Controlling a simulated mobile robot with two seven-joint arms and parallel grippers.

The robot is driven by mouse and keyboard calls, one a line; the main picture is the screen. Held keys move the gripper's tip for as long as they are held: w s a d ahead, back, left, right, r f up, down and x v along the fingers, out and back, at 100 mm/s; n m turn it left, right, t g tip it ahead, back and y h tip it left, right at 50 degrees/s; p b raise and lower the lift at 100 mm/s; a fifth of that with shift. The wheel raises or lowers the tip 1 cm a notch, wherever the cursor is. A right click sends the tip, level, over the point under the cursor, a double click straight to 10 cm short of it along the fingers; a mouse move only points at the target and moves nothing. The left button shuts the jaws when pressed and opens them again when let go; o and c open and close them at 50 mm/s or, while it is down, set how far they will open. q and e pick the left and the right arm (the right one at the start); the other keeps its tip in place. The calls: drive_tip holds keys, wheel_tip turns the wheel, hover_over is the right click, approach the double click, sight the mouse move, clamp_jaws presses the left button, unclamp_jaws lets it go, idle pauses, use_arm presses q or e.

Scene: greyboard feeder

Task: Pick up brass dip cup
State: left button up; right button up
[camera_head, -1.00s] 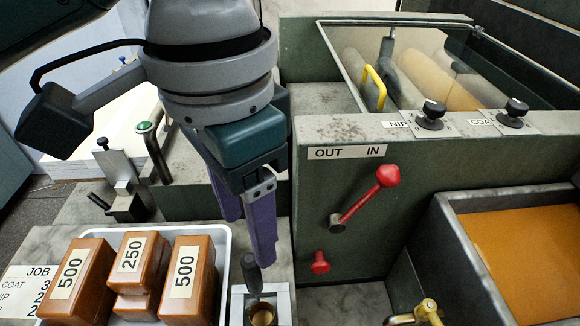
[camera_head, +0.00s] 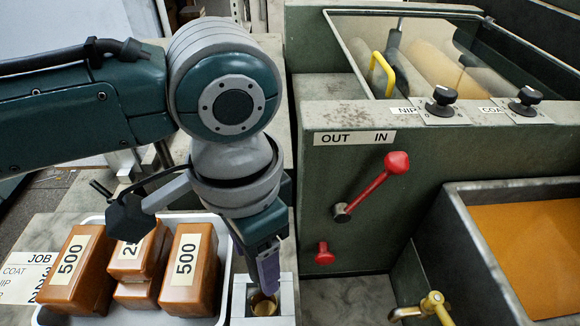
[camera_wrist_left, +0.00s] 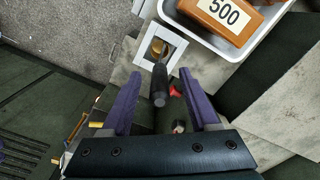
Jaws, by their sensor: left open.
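The brass dip cup (camera_head: 263,306) sits in a square pale holder (camera_head: 287,300) at the bottom middle of the head view. In the left wrist view the brass cup (camera_wrist_left: 157,46) is inside its holder (camera_wrist_left: 176,37), and its dark upright handle (camera_wrist_left: 160,84) points toward the camera. My left gripper (camera_head: 268,272) is right above the holder, pointing down, and hides the handle in the head view. In the left wrist view the open purple fingers (camera_wrist_left: 160,76) are on either side of the handle, with gaps showing. My right gripper is not in view.
A white tray (camera_head: 226,262) with brown blocks marked 500 (camera_head: 188,268) stands just left of the holder. A green machine wall with a red lever (camera_head: 397,163) and red knob (camera_head: 325,254) is at right. A brass tap (camera_head: 433,301) is below the orange-filled trough (camera_head: 458,230).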

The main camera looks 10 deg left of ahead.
use_arm(q)
drive_tip(key=shift+c, duration=0.4)
clamp_jaws()
